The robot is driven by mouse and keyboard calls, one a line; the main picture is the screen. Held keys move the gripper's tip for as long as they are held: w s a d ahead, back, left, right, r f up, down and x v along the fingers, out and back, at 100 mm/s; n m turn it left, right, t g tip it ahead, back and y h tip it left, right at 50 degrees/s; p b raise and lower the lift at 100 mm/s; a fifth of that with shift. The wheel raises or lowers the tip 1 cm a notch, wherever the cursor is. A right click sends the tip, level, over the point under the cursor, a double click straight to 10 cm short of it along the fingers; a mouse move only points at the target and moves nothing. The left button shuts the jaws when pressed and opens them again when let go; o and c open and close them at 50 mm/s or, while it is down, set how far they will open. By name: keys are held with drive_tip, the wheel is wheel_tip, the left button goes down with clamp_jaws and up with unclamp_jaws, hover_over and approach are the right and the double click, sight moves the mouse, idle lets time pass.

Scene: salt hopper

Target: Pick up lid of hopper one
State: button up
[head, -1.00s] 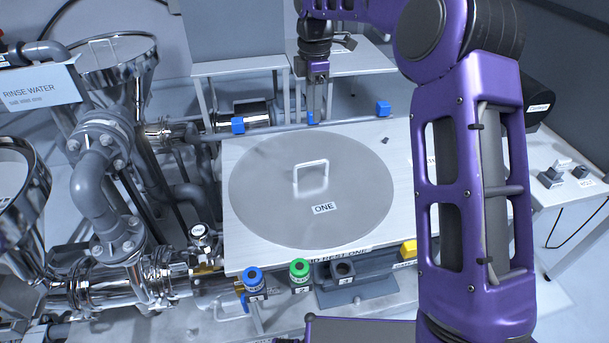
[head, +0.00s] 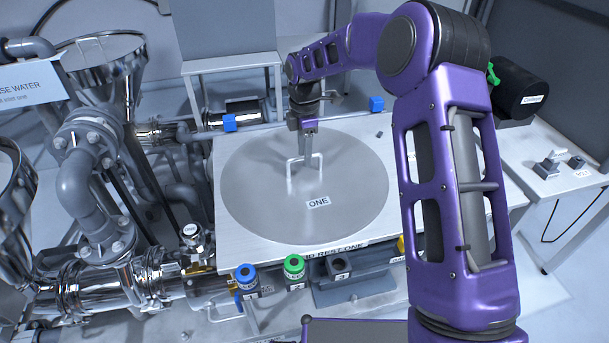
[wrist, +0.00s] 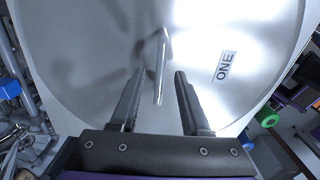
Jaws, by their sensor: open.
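The lid of hopper one (head: 260,205) is a large round grey metal disc labelled ONE, lying flat on a pale board (head: 230,256). Its upright loop handle (head: 291,170) stands near the middle. My gripper (head: 308,160) is above the lid, close to the handle, pointing down. In the wrist view the lid (wrist: 90,40) fills most of the picture, and the handle (wrist: 162,65) shows between and a little beyond the two open fingers of my gripper (wrist: 158,75). I see no clear contact with the handle.
Blue-capped (head: 246,277) and green-capped (head: 293,267) parts stand at the board's front edge. Blue blocks (head: 376,103) sit along the back. Metal pipes and open funnels (head: 101,60) crowd the left. A side table (head: 560,185) stands at the right.

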wheel_tip(320, 180, down, 2)
drive_tip(key=shift+f, duration=0.1)
clamp_jaws()
idle(1.5)
